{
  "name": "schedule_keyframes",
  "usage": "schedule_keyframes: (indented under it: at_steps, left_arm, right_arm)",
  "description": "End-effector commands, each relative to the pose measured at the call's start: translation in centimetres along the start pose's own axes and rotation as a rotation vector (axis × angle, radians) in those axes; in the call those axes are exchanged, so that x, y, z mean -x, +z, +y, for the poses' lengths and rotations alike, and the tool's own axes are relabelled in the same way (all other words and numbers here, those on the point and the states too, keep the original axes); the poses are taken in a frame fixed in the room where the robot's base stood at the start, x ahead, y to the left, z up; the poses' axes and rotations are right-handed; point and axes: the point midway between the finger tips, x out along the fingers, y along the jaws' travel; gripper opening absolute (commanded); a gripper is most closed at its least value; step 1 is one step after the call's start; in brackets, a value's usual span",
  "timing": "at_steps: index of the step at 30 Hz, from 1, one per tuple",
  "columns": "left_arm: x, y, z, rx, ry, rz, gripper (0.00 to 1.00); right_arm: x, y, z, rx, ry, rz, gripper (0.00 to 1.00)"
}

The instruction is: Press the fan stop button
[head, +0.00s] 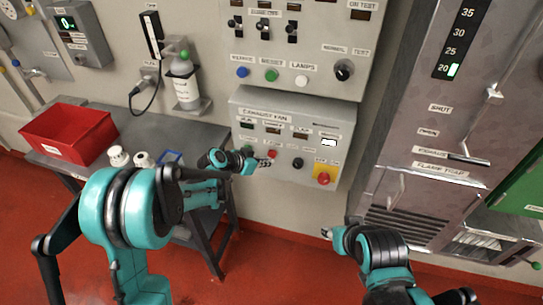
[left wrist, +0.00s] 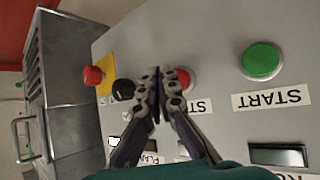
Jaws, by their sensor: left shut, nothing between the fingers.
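The exhaust fan panel (head: 240,112) is a grey box on the wall. Its red stop button (head: 272,154) sits right of the green start button. In the left wrist view, turned upside down, the red button (left wrist: 184,78) is partly hidden behind my fingers, beside the green START button (left wrist: 262,61). My left gripper (head: 266,162) is shut and empty, its fingertips in front of the panel at the red button; the wrist view shows the closed fingertips (left wrist: 163,78) overlapping the button's edge. Whether they touch it I cannot tell. My right gripper (head: 328,233) is low, below the panel.
On the same panel are a black knob (head: 298,163) and a red emergency button (head: 323,178) on yellow. A grey table with a red bin (head: 70,133) stands left. A metal cabinet (head: 420,140) stands right. Another panel (head: 300,50) with buttons hangs above.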

Motion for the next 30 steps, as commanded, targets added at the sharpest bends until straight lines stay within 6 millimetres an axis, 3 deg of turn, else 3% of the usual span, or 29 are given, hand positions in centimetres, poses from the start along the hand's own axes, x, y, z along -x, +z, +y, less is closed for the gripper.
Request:
schedule_keyframes:
  at_steps: [16, 30]
  left_arm:
    - [3.2, 2.4, 2.3, 0.001, 0.000, 0.000, 0.00]
    - [3.5, 2.5, 2.5, 0.000, 0.000, 0.000, 0.00]
  right_arm:
    - [-0.4, 0.3, 0.0, 0.000, 0.000, 0.000, 0.40]
    - [-0.4, 0.3, 0.0, 0.000, 0.000, 0.000, 0.40]
